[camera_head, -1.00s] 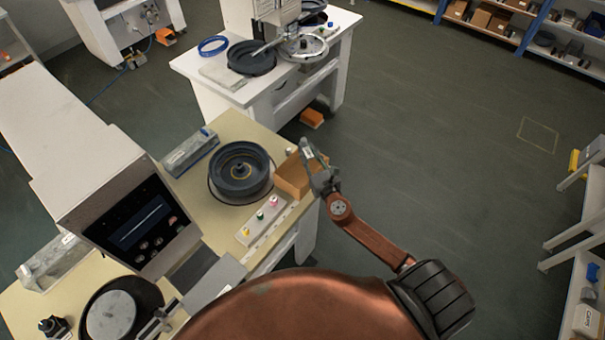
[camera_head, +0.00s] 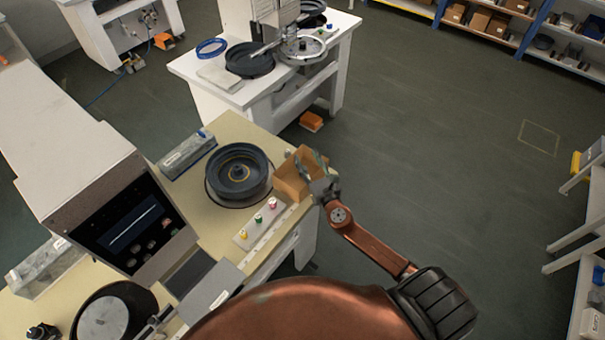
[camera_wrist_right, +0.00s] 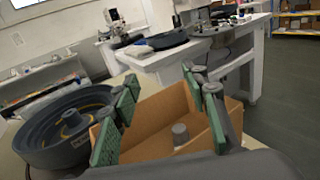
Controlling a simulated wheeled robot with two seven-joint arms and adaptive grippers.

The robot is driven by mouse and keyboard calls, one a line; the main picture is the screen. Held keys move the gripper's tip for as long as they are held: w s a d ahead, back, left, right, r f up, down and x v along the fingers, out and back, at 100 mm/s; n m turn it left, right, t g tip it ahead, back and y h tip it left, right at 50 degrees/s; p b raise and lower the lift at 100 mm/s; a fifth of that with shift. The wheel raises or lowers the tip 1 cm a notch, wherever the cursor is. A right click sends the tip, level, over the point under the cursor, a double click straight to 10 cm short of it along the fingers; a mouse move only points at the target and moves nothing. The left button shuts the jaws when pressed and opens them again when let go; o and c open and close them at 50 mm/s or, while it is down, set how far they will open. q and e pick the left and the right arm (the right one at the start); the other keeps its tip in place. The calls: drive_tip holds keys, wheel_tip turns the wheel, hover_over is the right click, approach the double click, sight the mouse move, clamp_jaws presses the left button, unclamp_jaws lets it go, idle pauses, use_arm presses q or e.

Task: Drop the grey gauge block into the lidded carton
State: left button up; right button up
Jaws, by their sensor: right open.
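The brown carton (camera_head: 289,182) sits at the right edge of the cream bench, its top open; it also shows in the wrist view (camera_wrist_right: 160,110). A small grey cylinder (camera_wrist_right: 180,134), which looks like the gauge block, is inside the carton between my fingers and apart from them. I cannot tell if it rests on the carton's floor. My right gripper (camera_head: 312,162) is open at the carton's right side, its green-padded fingers (camera_wrist_right: 162,92) spread wide over the carton. The block is hidden in the head view. My left gripper is out of view.
A dark round reel (camera_head: 238,172) stands just left of the carton. A pale strip with coloured knobs (camera_head: 258,224) lies in front of it. A grey box (camera_head: 188,153) and a large screen unit (camera_head: 130,235) take up the bench's left. Open floor lies to the right.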

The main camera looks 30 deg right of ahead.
drive_tip(key=s+a, duration=0.1)
drive_tip(key=s, duration=1.1)
drive_tip(key=shift+a, duration=0.3)
drive_tip(key=shift+d, duration=0.1)
